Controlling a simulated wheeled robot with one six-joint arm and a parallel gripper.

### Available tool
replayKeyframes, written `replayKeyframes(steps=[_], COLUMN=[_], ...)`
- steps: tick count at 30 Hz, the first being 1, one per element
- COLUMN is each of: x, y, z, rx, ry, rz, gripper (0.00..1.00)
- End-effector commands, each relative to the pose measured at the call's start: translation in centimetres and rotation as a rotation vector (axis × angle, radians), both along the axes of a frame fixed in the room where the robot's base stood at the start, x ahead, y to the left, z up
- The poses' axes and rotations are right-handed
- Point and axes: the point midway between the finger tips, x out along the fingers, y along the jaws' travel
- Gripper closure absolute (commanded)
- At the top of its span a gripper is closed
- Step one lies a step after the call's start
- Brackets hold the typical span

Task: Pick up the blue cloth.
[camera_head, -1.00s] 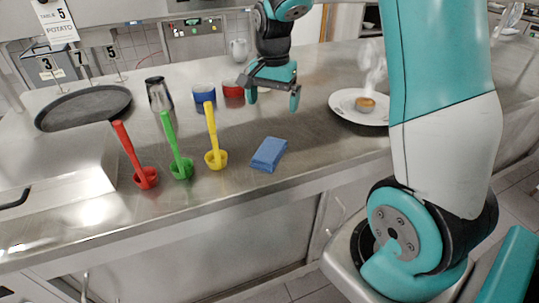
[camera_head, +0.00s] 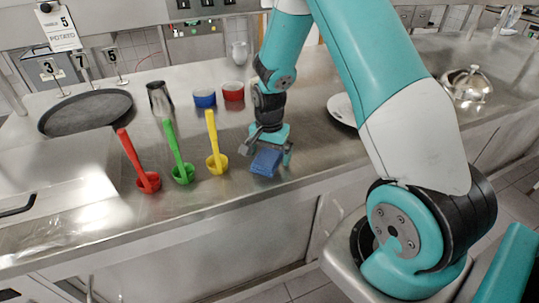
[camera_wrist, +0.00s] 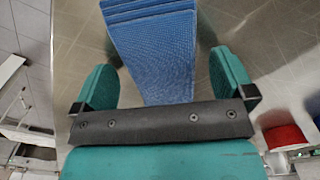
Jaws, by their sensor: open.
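The blue cloth (camera_head: 266,163) lies folded on the steel counter, to the right of the yellow ladle. My gripper (camera_head: 267,154) is right over it, pointing down, with its fingers apart. In the wrist view the cloth (camera_wrist: 160,55) lies between the two teal fingers of my gripper (camera_wrist: 163,85), with a gap on either side. I cannot tell whether the fingers touch the counter. The palm hides the near end of the cloth.
A blue bowl (camera_head: 205,100), a red bowl (camera_head: 233,91) and a metal cup (camera_head: 159,98) stand behind. A white plate (camera_head: 342,110) is to the right, partly hidden by my arm.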

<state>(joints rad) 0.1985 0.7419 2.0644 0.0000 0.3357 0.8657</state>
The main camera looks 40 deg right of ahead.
Motion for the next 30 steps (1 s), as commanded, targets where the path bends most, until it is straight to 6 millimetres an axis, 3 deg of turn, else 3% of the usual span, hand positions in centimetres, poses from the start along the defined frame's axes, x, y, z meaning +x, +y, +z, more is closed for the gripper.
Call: replayKeyframes(steps=[6, 13, 15, 25, 30], x=[0.0, 0.0, 0.0, 0.1, 0.1], y=[0.0, 0.0, 0.0, 0.0, 0.0], z=[-0.2, -0.1, -0.1, 0.4, 2.4], rx=[0.0, 0.0, 0.0, -0.001, -0.002], ry=[0.0, -0.001, -0.001, -0.003, -0.005], rz=[0.0, 0.0, 0.0, 0.0, 0.0], gripper=[0.0, 0.51, 0.57, 0.58, 0.58])
